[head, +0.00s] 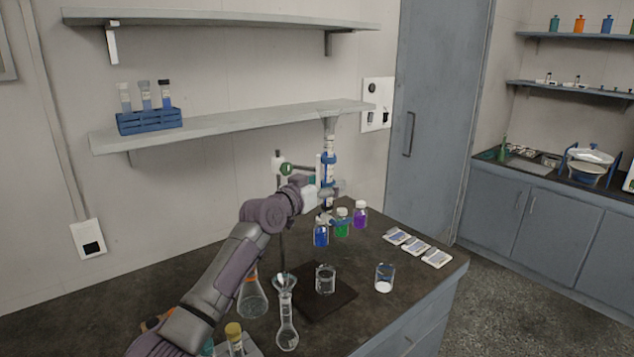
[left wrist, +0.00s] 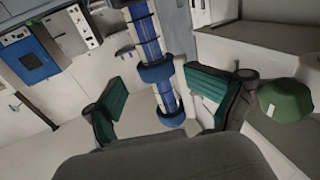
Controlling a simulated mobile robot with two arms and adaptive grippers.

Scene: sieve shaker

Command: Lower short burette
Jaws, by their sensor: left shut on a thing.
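The short burette (head: 328,165) is a slim upright tube with blue liquid, blue collars and a clear funnel-like top, above the dark bench. In the left wrist view the burette (left wrist: 150,38) runs between the green finger pads, with a blue collar close to them. The stand rod (head: 282,225) with a green-knobbed clamp (head: 286,169) is just left of the burette. My arm hides part of the stand. My right gripper is not in view.
A beaker (head: 325,281) stands on a dark mat (head: 340,300) below the burette. Blue (head: 321,234), green (head: 342,224) and purple (head: 360,217) bottles stand close behind. A flask (head: 287,325) with a funnel is in front. A wall shelf (head: 240,124) is close to the burette's top.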

